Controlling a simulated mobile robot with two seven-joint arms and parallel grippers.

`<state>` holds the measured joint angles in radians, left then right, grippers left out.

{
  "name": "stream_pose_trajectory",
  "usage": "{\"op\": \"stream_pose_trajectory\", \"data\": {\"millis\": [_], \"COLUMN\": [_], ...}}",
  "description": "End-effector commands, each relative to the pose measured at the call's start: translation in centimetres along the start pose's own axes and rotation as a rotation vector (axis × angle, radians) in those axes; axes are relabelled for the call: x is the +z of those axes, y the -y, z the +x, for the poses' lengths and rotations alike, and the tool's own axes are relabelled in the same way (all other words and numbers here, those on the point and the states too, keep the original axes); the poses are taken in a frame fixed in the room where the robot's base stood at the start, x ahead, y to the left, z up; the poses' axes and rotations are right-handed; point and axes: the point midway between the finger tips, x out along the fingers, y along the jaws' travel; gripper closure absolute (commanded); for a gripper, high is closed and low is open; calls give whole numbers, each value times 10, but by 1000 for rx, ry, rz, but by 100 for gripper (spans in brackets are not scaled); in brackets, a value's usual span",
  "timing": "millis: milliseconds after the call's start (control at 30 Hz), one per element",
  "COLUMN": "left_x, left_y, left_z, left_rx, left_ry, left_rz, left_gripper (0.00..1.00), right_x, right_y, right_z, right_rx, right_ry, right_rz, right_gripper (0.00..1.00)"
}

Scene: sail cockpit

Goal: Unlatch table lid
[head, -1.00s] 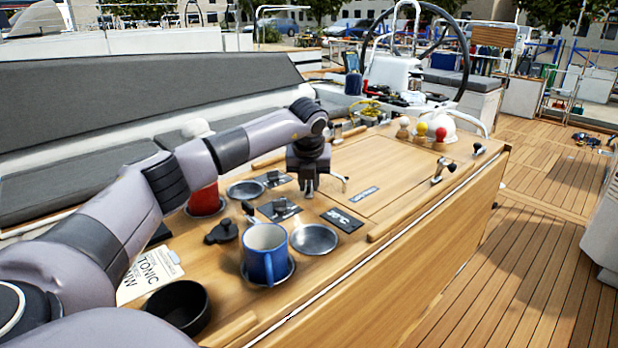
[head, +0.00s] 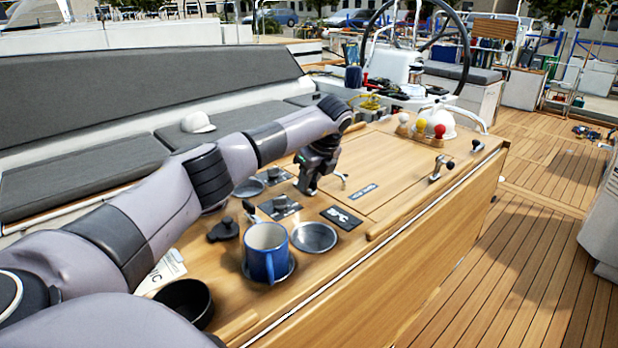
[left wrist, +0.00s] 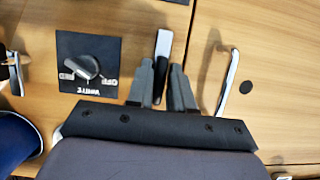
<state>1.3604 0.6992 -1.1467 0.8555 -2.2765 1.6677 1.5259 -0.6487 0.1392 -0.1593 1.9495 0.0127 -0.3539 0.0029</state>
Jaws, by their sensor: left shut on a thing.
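The wooden table lid (head: 395,165) lies flat in the tabletop, closed. My left gripper (head: 306,190) is at its near-left edge, with the hand tilted. In the left wrist view its fingers (left wrist: 161,75) are shut on a small latch (left wrist: 164,44), dark below with a pale metal end. The latch lies just left of the lid seam. A bent silver handle (left wrist: 230,85) stands to the right of the fingers and shows in the head view (head: 343,180), apart from the gripper. My right gripper is not in view.
A switch plate (left wrist: 88,88) is just left of the fingers. A blue mug (head: 264,252) and an empty round holder (head: 314,237) are nearer on the table. The lid surface is clear.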

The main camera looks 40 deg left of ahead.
Motion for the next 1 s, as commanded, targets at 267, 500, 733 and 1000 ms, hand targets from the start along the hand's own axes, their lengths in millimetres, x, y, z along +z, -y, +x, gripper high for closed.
{"op": "stream_pose_trajectory", "data": {"millis": [267,500,733,1000], "left_x": [1,1,1,0], "left_y": [0,0,0,0], "left_z": [-1,-1,0,-2], "left_rx": [13,14,14,14], "left_ry": [2,2,2,0], "left_rz": [-39,-40,-39,-37], "left_gripper": [100,100,60,60], "right_x": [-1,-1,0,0], "right_y": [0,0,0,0], "right_z": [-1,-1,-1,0], "right_rx": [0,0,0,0], "right_ry": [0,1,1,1], "right_rz": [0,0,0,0], "right_gripper": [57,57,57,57]}}
